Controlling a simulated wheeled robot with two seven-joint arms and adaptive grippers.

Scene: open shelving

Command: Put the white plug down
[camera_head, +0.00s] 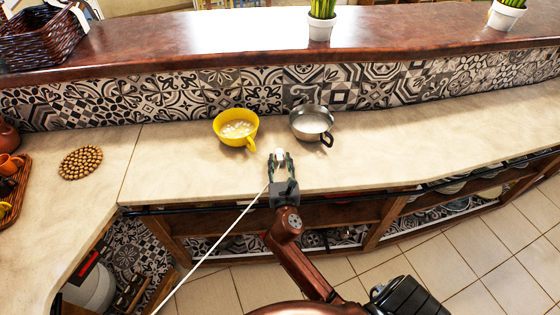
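The white plug (280,153) shows as a small white piece between the fingertips of my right gripper (280,161). The gripper's fingers are on either side of it and appear shut on it. They are over the front part of the beige counter (370,160), just in front of the yellow cup and the metal pan; whether the plug touches the counter I cannot tell. A thin white cord (222,236) runs from near the gripper down to the lower left. My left gripper is not in view.
A yellow cup (230,122) with pale contents and a metal pan (310,119) stand just beyond the gripper. A round woven trivet (80,162) lies on the left. The counter right of the pan is clear. Patterned tiles (420,82) rise behind.

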